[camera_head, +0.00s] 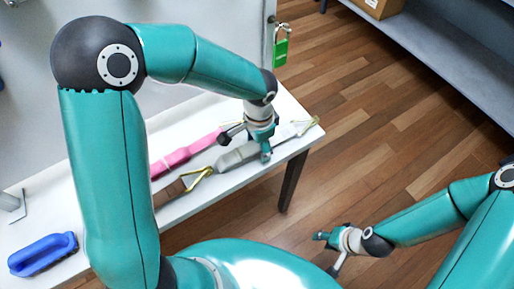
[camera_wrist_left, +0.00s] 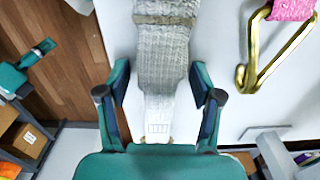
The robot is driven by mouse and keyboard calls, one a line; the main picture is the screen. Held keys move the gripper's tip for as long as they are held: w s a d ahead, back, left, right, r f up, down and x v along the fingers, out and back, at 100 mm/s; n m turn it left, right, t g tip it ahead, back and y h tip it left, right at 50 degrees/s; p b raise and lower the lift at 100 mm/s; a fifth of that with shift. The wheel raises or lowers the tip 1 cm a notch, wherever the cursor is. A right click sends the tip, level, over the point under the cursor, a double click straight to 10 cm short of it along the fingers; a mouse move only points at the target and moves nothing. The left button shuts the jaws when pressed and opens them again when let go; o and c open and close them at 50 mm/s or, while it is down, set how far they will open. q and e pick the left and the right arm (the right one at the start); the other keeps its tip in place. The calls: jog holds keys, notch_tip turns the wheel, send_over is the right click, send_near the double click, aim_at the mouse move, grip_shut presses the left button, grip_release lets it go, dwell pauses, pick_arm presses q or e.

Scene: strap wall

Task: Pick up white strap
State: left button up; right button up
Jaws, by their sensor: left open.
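The white strap (camera_head: 237,155) lies on the white table near its right end, with a brass-coloured end piece at the table's corner. My left gripper (camera_head: 248,145) is open above the strap and hides its middle part. In the left wrist view, the white strap (camera_wrist_left: 165,60) runs between the two spread fingers of my left gripper (camera_wrist_left: 160,93), with a gap on each side. My right gripper (camera_head: 329,252) is open and empty over the floor, away from the table.
On the white table (camera_head: 225,185), a pink strap (camera_head: 185,152) and a brown strap (camera_head: 172,191) with a brass hook lie close by. A blue handle-like object (camera_head: 42,254) lies at the left. A green padlock (camera_head: 281,52) hangs on the wall panel's edge. Wooden floor is clear at right.

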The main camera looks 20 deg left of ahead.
pick_arm(q)
grip_shut()
jog(key=shift+r, duration=0.1)
dwell(0.3)
